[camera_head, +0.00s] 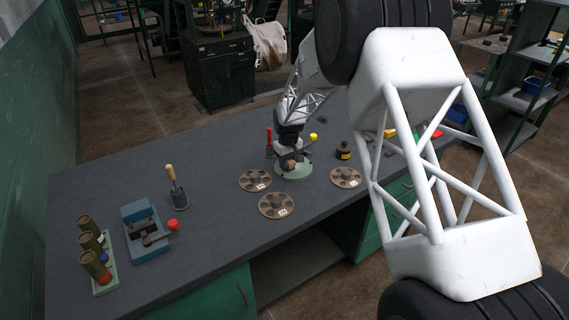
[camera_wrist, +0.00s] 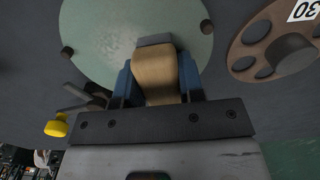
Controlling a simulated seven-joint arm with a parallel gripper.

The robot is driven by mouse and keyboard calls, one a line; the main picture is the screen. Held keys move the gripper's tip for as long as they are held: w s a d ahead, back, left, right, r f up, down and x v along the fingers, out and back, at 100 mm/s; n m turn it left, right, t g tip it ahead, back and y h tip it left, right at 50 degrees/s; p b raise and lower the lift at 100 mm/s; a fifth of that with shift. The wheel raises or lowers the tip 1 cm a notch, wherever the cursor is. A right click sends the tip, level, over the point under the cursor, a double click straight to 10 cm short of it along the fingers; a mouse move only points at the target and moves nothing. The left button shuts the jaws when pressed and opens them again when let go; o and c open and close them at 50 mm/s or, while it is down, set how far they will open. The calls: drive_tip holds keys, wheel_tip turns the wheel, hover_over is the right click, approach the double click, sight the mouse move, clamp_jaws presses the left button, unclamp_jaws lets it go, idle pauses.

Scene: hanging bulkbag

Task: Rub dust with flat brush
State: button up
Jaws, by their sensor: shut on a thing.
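My gripper (camera_wrist: 157,80) is shut on a wide tan wooden piece (camera_wrist: 155,72) with a grey band at its far end, which looks like the flat brush. Its blue fingers press on both sides of it. In the head view, my gripper (camera_head: 290,160) is low over a pale green round plate (camera_head: 294,171). The plate also fills the upper middle of the wrist view (camera_wrist: 95,40), with small dark knobs at its rim. The brush tip is hidden, and I cannot tell whether it touches the plate. No dust can be made out.
Brown discs with holes (camera_head: 278,205) lie around the plate. A wooden-handled tool (camera_head: 174,183) stands in a grey holder. A blue device (camera_head: 147,232) and brown cylinders (camera_head: 94,262) are at left. A dark bottle (camera_head: 343,150) stands at right. The grey tabletop (camera_head: 110,180) is clear at back left.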

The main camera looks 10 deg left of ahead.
drive_tip(key=shift+w+d+f, duration=0.1)
drive_tip(key=shift+w+d, duration=0.65)
drive_tip(key=shift+d, duration=0.1)
drive_tip(key=shift+w+d, duration=0.1)
drive_tip(key=shift+w, duration=0.05)
drive_tip(key=shift+w+d, duration=1.2)
drive_tip(key=shift+r, duration=0.25)
drive_tip(key=shift+r, duration=2.9)
drive_tip(key=shift+r, duration=0.15)
drive_tip(key=shift+r, duration=1.35)
drive_tip(key=shift+s, duration=0.1)
